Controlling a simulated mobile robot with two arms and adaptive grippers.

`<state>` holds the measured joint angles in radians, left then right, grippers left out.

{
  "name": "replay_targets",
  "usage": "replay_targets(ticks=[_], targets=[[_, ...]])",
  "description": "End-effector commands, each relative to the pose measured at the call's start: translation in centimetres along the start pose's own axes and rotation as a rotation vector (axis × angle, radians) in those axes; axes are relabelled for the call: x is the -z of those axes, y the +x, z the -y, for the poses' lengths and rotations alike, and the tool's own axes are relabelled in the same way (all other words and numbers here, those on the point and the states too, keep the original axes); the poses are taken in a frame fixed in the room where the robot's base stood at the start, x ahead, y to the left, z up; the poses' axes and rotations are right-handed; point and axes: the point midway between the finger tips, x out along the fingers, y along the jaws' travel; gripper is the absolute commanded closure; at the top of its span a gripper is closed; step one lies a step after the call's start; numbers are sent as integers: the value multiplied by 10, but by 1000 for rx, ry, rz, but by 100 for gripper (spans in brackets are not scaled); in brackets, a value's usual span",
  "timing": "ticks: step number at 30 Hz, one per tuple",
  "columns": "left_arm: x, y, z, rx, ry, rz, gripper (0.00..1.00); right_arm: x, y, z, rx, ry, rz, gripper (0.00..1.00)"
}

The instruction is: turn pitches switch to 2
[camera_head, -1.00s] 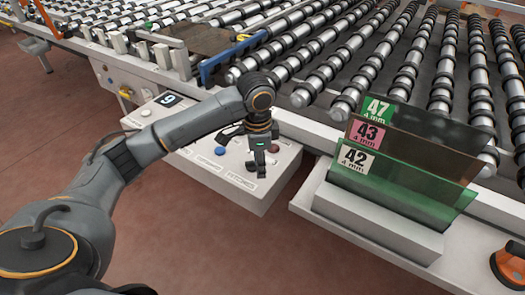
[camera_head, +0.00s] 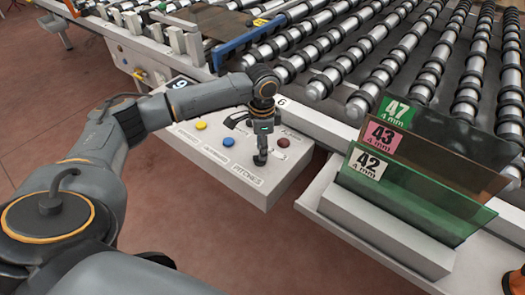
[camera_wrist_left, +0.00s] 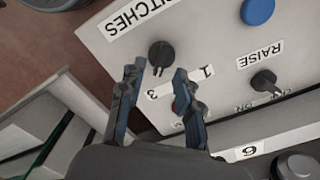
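The pitches switch (camera_wrist_left: 161,54) is a black knob on the white control panel (camera_wrist_left: 115,45), beside the "PITCHES" label (camera_wrist_left: 136,12), in the left wrist view. The digits "1" (camera_wrist_left: 207,71) and "3" (camera_wrist_left: 151,94) show near it. No "2" is visible. My left gripper (camera_wrist_left: 159,68) is open, its two fingers apart, with the knob just beyond and between the fingertips. I cannot tell whether they touch it. In the head view my left gripper (camera_head: 260,160) is above the panel's front, by the "PITCHES" label (camera_head: 246,175), and hides the knob. My right gripper is not in view.
A blue button (camera_head: 228,142), a yellow button (camera_head: 201,125) and a dark red button (camera_head: 283,142) surround the gripper on the panel. A raise switch (camera_wrist_left: 264,81) is close by. Glass sheets (camera_head: 425,185) stand in a white rack to the right. Rollers (camera_head: 350,60) lie behind.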

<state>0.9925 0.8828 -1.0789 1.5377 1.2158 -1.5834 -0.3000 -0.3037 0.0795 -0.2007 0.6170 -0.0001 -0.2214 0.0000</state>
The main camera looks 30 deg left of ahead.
Motion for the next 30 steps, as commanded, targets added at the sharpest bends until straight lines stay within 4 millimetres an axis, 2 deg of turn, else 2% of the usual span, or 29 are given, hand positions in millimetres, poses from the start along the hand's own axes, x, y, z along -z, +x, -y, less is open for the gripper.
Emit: replay_targets(ticks=[1, 5, 15, 16, 21, 30], targets=[[0, 7, 0, -2, 0, 2, 66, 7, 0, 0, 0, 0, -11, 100], [0, 18, 0, 0, 0, 1, 66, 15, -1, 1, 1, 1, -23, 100], [1, 23, 0, 1, 1, -1, 66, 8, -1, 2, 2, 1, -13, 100], [1, 23, 0, 1, 1, -1, 68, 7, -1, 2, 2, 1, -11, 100], [1, 23, 0, 1, 1, -1, 100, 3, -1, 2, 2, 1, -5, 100], [1, 21, 0, 0, -10, -1, 100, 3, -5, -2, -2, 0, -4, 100]])
